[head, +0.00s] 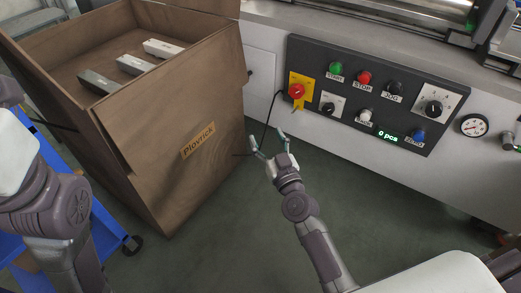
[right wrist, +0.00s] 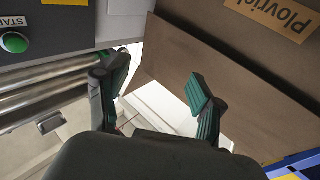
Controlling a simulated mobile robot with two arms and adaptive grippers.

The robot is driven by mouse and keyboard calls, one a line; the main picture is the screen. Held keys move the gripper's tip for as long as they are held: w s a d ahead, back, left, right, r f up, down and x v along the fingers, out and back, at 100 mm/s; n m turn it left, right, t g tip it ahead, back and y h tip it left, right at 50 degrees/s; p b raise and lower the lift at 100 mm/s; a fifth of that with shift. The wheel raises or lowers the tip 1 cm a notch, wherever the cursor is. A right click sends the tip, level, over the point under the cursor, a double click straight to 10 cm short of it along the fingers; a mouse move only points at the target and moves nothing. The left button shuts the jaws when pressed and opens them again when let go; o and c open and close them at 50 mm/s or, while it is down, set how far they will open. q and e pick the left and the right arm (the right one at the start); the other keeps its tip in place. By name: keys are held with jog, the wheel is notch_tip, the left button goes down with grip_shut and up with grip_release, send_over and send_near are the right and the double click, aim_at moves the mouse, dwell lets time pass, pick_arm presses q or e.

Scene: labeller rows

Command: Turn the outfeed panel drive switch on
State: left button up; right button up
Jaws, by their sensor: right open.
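The dark control panel (head: 365,72) is on the front of the grey machine. At its left is a red rotary knob (head: 296,90) on a yellow plate; below and right of it is a black knob (head: 328,108) on a pale plate. I cannot read which is labelled drive, nor the knobs' settings. My right gripper (head: 268,142) is open and empty, below and left of the panel, apart from it. Its spread fingers also show in the right wrist view (right wrist: 160,85). My left arm shows at the left; its gripper is out of view.
A large brown carton (head: 150,130) marked Plovrick stands left of my right gripper, holding several bars. The panel also carries a green START button (head: 336,68), a red STOP button (head: 364,76) and a display reading 0 pcs. A gauge (head: 474,125) is at right. A dark cable hangs near the gripper.

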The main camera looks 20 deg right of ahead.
jog(key=shift+s+a+f+n+g+y, duration=0.35)
jog(key=shift+s+a+n+g+y, duration=0.1)
jog(key=shift+s+a+y, duration=0.2)
jog(key=shift+s+a+f+n+g+y, duration=0.35)
jog(key=shift+s+a+n+y, duration=0.15)
jog(key=shift+a+y, duration=0.2)
